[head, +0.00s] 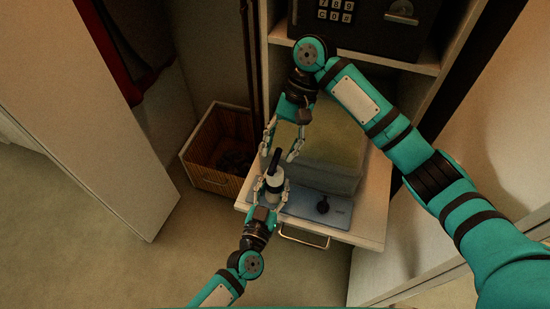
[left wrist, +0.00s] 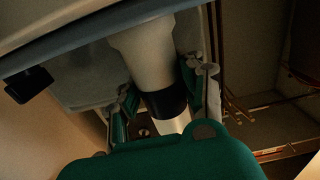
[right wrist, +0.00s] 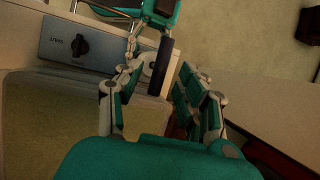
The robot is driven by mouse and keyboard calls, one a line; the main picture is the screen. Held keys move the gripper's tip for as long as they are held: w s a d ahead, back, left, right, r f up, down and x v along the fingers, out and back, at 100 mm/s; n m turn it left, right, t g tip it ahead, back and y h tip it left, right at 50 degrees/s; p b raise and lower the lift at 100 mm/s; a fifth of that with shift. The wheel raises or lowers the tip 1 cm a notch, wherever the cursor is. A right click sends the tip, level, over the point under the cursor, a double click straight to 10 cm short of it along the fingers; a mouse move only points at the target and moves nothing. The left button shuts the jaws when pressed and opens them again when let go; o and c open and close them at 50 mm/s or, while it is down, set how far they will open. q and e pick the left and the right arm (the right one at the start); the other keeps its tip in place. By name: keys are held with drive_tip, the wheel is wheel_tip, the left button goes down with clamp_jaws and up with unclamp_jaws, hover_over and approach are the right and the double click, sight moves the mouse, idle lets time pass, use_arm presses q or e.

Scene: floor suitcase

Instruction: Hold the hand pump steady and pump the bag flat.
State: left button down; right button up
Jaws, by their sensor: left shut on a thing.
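The hand pump (head: 273,182) stands at the front left of the pulled-out drawer, with a pale body and a dark handle (head: 276,160) on top. My left gripper (head: 270,190) is shut on the pump body; its fingers flank the body (left wrist: 142,48) in the left wrist view. My right gripper (head: 282,146) is open above the pump; the dark handle (right wrist: 161,66) shows beyond and between its fingertips, apparently ungripped. The bag (head: 330,150) is a bulky, see-through greenish block. A blue-grey flat panel (head: 300,206) with a black knob (head: 322,205) lies before it.
The drawer (head: 366,228) juts from a cabinet, with a metal handle (head: 304,238) on its front. A safe (head: 375,22) sits on the shelf above. A wicker basket (head: 200,178) stands to the left, beside a pale door panel (head: 125,130). Carpet at the lower left is clear.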

sight(276, 158)
drive_tip(key=shift+x, duration=2.15)
drive_tip(key=shift+c, duration=0.3)
clamp_jaws()
drive_tip(key=shift+w+r, duration=0.1)
